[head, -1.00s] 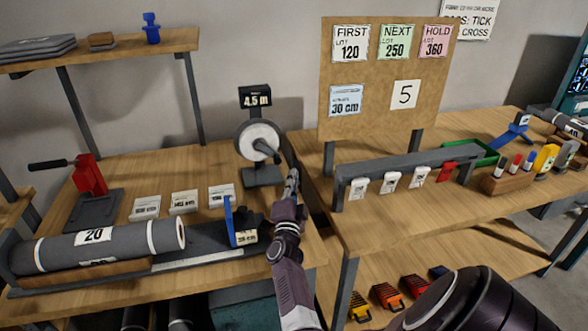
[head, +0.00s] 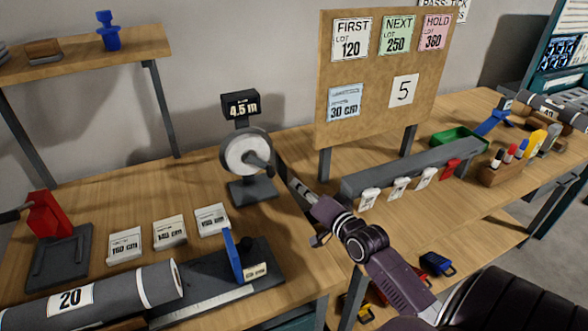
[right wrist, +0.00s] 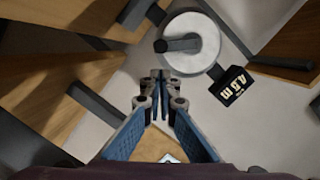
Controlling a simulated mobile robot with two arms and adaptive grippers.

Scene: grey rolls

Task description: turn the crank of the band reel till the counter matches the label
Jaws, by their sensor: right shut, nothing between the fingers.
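The band reel (head: 247,153) stands upright at the right back of the left bench, a pale disc on a dark foot. Its counter (head: 240,104) on top reads 4.5 m. The dark crank (head: 260,168) points to the lower right in the head view; its knob also shows in the right wrist view (right wrist: 161,46). My right gripper (head: 292,182) is shut and empty, to the right of the crank and apart from it. In the right wrist view its fingertips (right wrist: 160,74) meet below the reel disc (right wrist: 200,42).
A board (head: 383,80) behind the right bench carries FIRST 120, NEXT 250, HOLD 360, 30 cm and 5 cards. White cm cards (head: 169,234), a grey roll (head: 75,303) marked 20 and a blue stop (head: 233,256) are on the left bench. A grey rail (head: 420,166) lies right of my arm.

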